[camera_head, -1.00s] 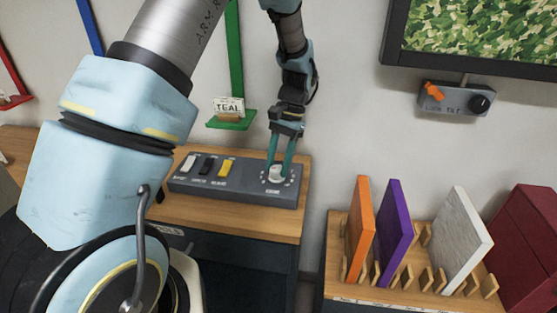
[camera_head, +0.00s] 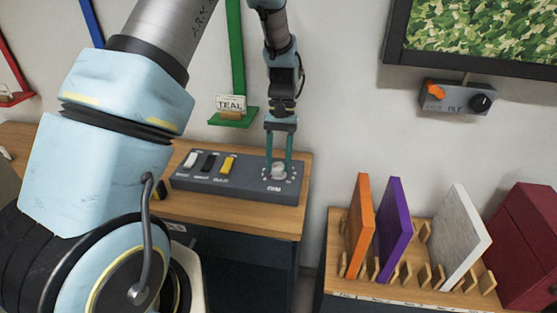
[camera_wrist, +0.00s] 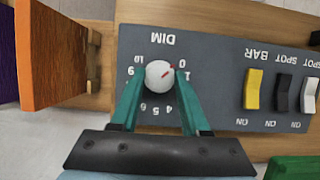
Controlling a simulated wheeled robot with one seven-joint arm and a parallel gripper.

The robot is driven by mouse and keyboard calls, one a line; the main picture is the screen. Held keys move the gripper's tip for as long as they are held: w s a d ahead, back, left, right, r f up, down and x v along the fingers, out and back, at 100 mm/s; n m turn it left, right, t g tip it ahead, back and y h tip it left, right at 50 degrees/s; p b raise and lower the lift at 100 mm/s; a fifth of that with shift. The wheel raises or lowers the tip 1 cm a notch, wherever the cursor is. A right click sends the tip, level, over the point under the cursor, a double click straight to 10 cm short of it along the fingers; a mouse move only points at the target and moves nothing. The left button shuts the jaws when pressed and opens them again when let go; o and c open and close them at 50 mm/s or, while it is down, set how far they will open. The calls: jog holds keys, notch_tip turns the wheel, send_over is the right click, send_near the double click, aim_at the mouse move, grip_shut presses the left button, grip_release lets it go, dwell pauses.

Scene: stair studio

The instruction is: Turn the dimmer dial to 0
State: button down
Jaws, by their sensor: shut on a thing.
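The dimmer dial is a round white knob (camera_wrist: 159,75) on a grey control panel (camera_head: 210,187), ringed by printed numbers and labelled DIM in the wrist view. Its red pointer mark aims up and right in that view, toward the printed 0. The knob also shows in the head view (camera_head: 279,171). My gripper (camera_wrist: 160,80) has its two teal fingers on opposite sides of the knob and is shut on it. In the head view my gripper (camera_head: 278,168) reaches down to the panel from above.
A yellow switch (camera_wrist: 253,89), a black switch (camera_wrist: 282,93) and a white switch sit beside the dial on the panel. A wooden rack holds orange (camera_head: 360,225), purple (camera_head: 394,229) and pale (camera_head: 462,237) boards to the right. A green bracket (camera_head: 233,117) hangs behind.

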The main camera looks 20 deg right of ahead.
jog(key=shift+c, duration=1.9)
grip_release()
jog(key=b+v, duration=0.2)
jog(key=v, duration=0.8)
jog(key=shift+r, duration=0.4)
jog(key=shift+w, duration=0.1)
